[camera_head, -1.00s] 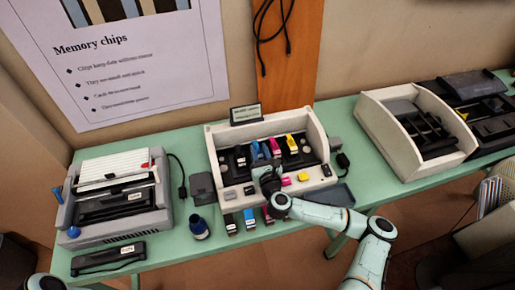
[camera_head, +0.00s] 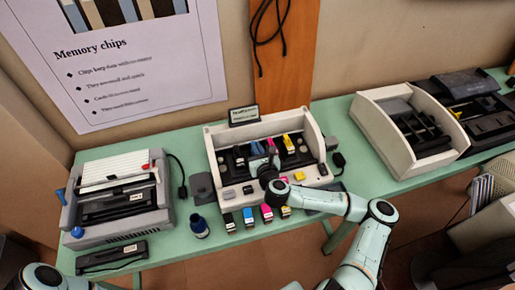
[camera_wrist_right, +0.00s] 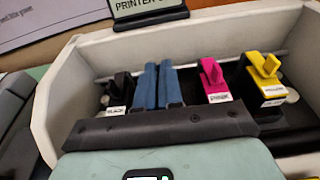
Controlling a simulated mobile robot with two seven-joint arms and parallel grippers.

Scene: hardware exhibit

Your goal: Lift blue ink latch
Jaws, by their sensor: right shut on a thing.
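The cream printer (camera_head: 217,146) stands mid-table with a row of coloured ink latches inside. My right gripper (camera_head: 265,148) reaches into it from the front. In the right wrist view, the two blue-grey fingers of my right gripper (camera_wrist_right: 158,70) are close together between the black latch (camera_wrist_right: 119,88) and the magenta latch (camera_wrist_right: 212,75). They are shut on the blue ink latch, which the fingers mostly hide; I cannot tell how far it is raised. The yellow latch (camera_wrist_right: 264,68) stands farther right. My left gripper is out of view.
Ink cartridges, including a magenta one (camera_head: 267,212), stand before the printer. A dark ink bottle (camera_head: 199,226) is at their left. A grey machine (camera_head: 85,237) stands left, a cream tray unit (camera_head: 369,125) right. The printer's side walls bound my right gripper.

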